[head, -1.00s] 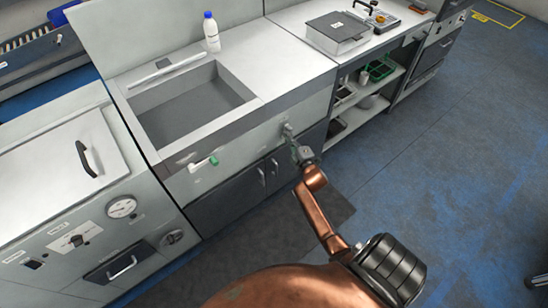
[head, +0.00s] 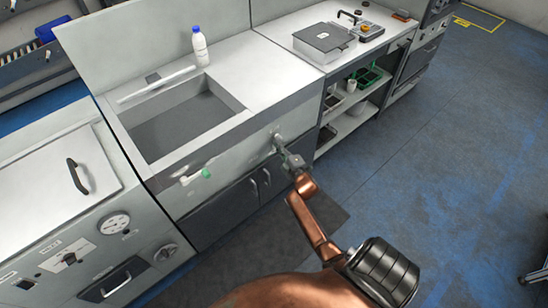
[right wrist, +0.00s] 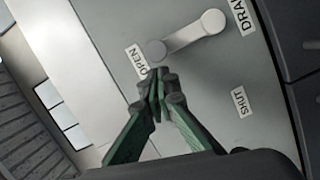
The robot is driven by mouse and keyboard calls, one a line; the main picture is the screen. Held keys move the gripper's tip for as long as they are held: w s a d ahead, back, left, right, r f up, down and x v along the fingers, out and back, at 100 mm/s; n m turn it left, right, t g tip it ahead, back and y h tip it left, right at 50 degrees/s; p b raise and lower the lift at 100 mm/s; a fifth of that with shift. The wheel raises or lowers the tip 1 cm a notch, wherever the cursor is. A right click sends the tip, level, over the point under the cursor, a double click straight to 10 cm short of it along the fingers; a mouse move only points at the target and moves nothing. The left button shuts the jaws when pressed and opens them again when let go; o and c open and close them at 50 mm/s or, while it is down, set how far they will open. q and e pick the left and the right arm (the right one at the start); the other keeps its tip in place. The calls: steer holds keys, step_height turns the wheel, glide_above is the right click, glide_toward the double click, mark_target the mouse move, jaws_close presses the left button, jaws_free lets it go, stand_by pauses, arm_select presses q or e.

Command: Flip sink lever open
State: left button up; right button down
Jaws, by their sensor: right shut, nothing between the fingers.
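The sink lever (right wrist: 190,34) is a pale grey arm on the sink's front panel in the right wrist view. Its round knob end lies beside the OPEN label (right wrist: 138,60), and its other end is near the DRAIN label (right wrist: 243,15). The SHUT label (right wrist: 240,102) is farther down the panel. My right gripper (right wrist: 160,78) has its green fingers shut and empty, with tips just below the knob; I cannot tell if they touch it. In the head view my right gripper (head: 281,149) is at the front panel, by the small lever (head: 277,138). My left gripper is out of view.
The sink basin (head: 234,112) is set in a white counter with a bottle (head: 199,48) at the back. A green-ended fitting (head: 205,173) sticks out left of the lever. Cabinet doors with handles (head: 265,180) are below.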

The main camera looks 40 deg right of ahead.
arm_select(q)
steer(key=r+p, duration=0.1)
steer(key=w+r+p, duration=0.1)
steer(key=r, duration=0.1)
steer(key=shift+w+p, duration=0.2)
steer(key=shift+p, duration=0.2)
arm_select(e)
steer(key=s+a+r, duration=0.1)
steer(key=s+a, duration=0.5)
steer(key=s, duration=0.3)
steer(key=shift+s+r, duration=0.2)
steer(key=shift+r, duration=0.2)
steer(key=shift+f, duration=0.1)
